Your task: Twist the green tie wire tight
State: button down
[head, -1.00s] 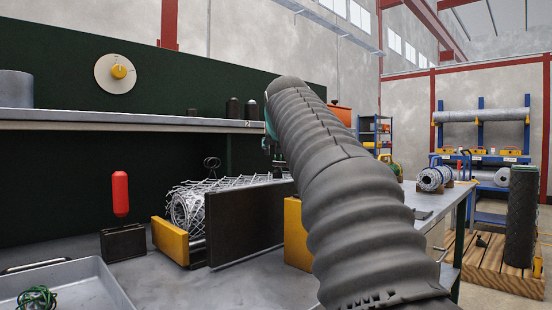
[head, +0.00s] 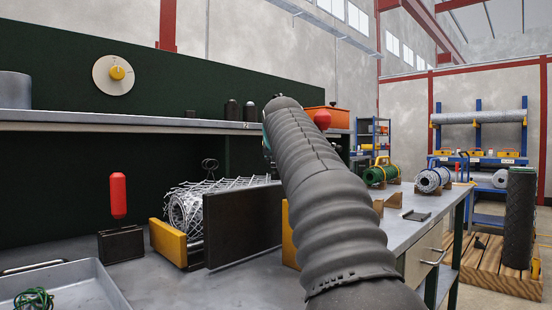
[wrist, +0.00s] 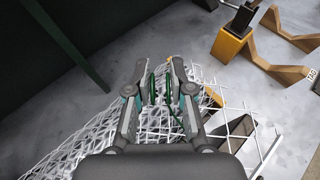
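In the wrist view my gripper (wrist: 158,84) points at a white wire mesh (wrist: 85,150). The mesh roll (head: 186,212) lies on the bench in the head view, between a yellow block and a dark plate. A dark twisted wire loop (head: 209,166) stands up above the roll. A tangle of green wire (head: 35,298) lies in a grey tray (head: 85,285). My arm hides my gripper in the head view.
A dark plate (head: 242,228) and a yellow block (head: 168,241) flank the roll. A red-handled tool (head: 118,195) stands in a black holder (head: 121,244) to the left. A shelf (head: 100,117) runs above the bench. A green roll (head: 380,173) lies farther right.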

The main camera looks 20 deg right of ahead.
jog(key=shift+r+p, duration=0.1)
jog(key=shift+p, duration=0.25)
jog(key=m+g+h+p, duration=0.1)
jog(key=m+h+p, duration=0.1)
jog(key=shift+r+m+g+h+p, duration=0.1)
jog(key=shift+m+g+h+p, duration=0.2)
jog(key=shift+p, duration=0.05)
jog(key=m+g+h+p, duration=0.3)
jog(key=m+p, duration=0.1)
jog(key=p, duration=0.2)
jog(key=shift+r+g+h, duration=0.15)
jog(key=shift+g+h, duration=0.15)
jog(key=m+g+p, duration=0.1)
jog(key=m+g+h+p, duration=0.1)
jog(key=shift+f+m+g, duration=0.25)
jog(key=shift+m+g, duration=0.05)
jog(key=shift+m, duration=0.1)
jog(key=shift+f+m+g+h, duration=0.15)
jog(key=shift+m+g+h, duration=0.45)
jog(key=shift+m+g, duration=1)
jog(key=shift+s, duration=0.1)
jog(key=c, duration=1)
grip_release()
jog(key=shift+d, duration=0.1)
